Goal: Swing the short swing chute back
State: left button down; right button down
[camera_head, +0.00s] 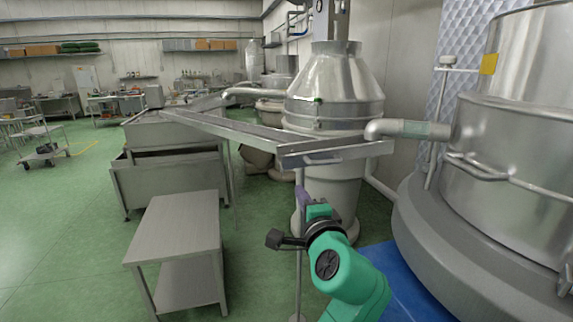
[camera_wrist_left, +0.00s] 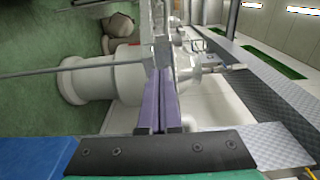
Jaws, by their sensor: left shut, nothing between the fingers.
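The short swing chute (camera_head: 345,152) looks like the short steel trough in the middle of the head view. Its right end lies under the bent outlet pipe (camera_head: 400,129) of the large steel vessel, and its left end meets a long trough. A handle bar shows below its front side. My left gripper (camera_head: 301,193) is just below the chute's left part, with purple fingers shut and empty. In the left wrist view the shut fingers (camera_wrist_left: 158,85) point at a grey metal part; whether they touch it I cannot tell. My right gripper is not in view.
The long trough (camera_head: 225,127) runs left to a steel tank (camera_head: 170,168). A steel table (camera_head: 178,228) stands at front left. A hopper vessel (camera_head: 335,90) stands behind the chute, and a large round vessel (camera_head: 510,150) blocks the right. Green floor is free at left.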

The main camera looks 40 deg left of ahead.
aim_at(285, 166)
pick_arm(q)
jog(key=shift+s+a, duration=0.2)
jog(key=p+x, duration=0.6)
jog(key=x, duration=0.7)
jog(key=shift+w+r, duration=0.1)
jog(key=shift+w+a, duration=0.3)
jog(key=shift+a, duration=0.05)
jog(key=shift+f, duration=0.25)
